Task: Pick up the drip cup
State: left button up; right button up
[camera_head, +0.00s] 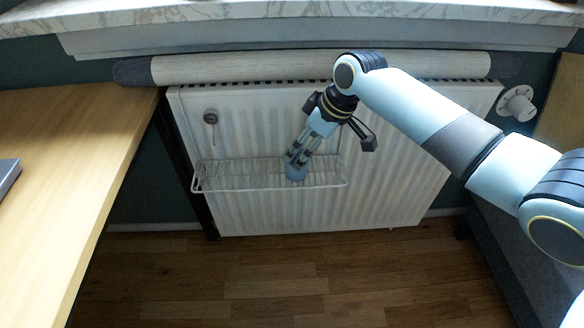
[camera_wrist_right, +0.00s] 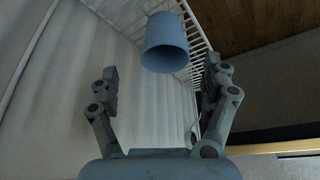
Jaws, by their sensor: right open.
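The drip cup (camera_wrist_right: 165,45) is a plain blue-grey cup, with its open mouth facing my right wrist camera. In the head view the cup (camera_head: 296,173) shows at the wire rack, partly hidden by my right gripper (camera_head: 298,154). In the right wrist view my right gripper (camera_wrist_right: 161,76) is open, with one finger on each side and a gap between each finger and the cup. The cup appears ahead of the fingertips, not held. My left gripper is in neither view.
The white wire rack (camera_head: 225,186) hangs on the front of a white radiator (camera_head: 385,190). A round knob (camera_head: 210,117) sits above the rack's left part. A wooden desk (camera_head: 75,130) stands at the left, and a windowsill (camera_head: 250,14) runs above. The wooden floor (camera_head: 290,275) is clear.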

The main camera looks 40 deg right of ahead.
aim_at(292, 175)
jog(key=x, duration=0.1)
jog(key=b+x, duration=0.1)
jog(key=x, duration=0.1)
jog(key=b+x, duration=0.1)
jog(key=x, duration=0.1)
jog(key=shift+s+a+f, duration=0.25)
jog(key=shift+s+f, duration=0.05)
jog(key=shift+s, duration=0.05)
jog(key=shift+w+a+f, duration=0.1)
jog(key=shift+w+f, duration=0.1)
jog(key=shift+f, duration=0.15)
jog(key=c, duration=1.2)
